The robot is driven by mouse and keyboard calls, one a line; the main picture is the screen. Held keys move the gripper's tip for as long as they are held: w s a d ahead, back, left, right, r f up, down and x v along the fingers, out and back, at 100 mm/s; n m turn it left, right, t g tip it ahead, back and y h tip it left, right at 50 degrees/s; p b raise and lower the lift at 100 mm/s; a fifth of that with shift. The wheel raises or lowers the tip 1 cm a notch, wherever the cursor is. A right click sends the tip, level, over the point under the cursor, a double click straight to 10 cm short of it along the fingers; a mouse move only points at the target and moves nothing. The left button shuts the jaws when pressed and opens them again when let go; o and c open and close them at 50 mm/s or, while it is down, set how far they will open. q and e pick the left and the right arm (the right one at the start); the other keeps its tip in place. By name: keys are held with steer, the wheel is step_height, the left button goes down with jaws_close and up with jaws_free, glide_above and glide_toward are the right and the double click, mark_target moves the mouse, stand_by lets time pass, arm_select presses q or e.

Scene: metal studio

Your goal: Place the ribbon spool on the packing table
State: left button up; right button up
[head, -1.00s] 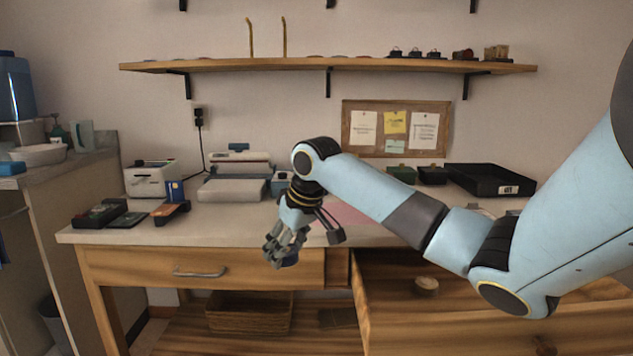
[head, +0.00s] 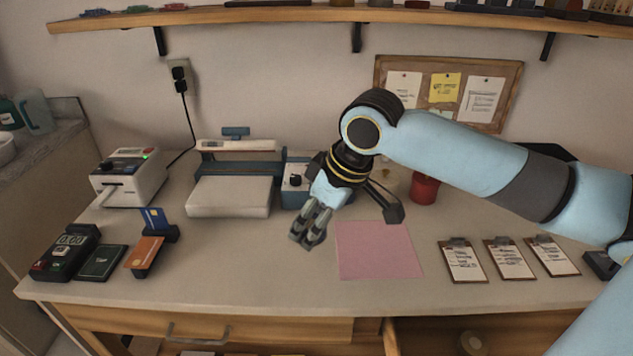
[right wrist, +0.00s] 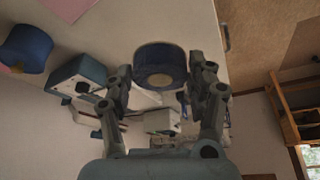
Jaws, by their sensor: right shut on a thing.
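The ribbon spool (right wrist: 160,66) is dark blue with a pale round centre in the right wrist view. It sits between the two fingers of my right gripper (right wrist: 163,80), which is shut on it. In the head view my right gripper (head: 311,230) points down above the light-topped table (head: 240,265), left of the pink mat (head: 378,250). The spool is hidden or too dark to make out there. I cannot tell how high the gripper is above the tabletop. My left gripper is not in view.
A scale-like device (head: 230,195) stands behind the gripper. A label printer (head: 130,178), card terminal (head: 65,252) and card holder (head: 147,250) stand at left. Clipboards (head: 510,258) and a red pot (head: 424,188) are at right. The front middle of the tabletop is clear.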

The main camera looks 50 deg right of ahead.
steer(key=shift+w+a+f, duration=0.15)
steer(key=shift+w+f, duration=0.05)
steer(key=shift+w, duration=0.1)
steer(key=b, duration=0.2)
glide_above(259, 255)
steer(key=s, duration=0.1)
steer(key=f, duration=0.6)
steer(key=shift+s+f, duration=0.2)
steer(key=shift+f, duration=2.1)
steer(key=o, duration=1.1)
steer(key=shift+f, duration=0.1)
steer(key=shift+c, duration=0.2)
steer(key=p+v, duration=0.2)
steer(key=v, duration=1)
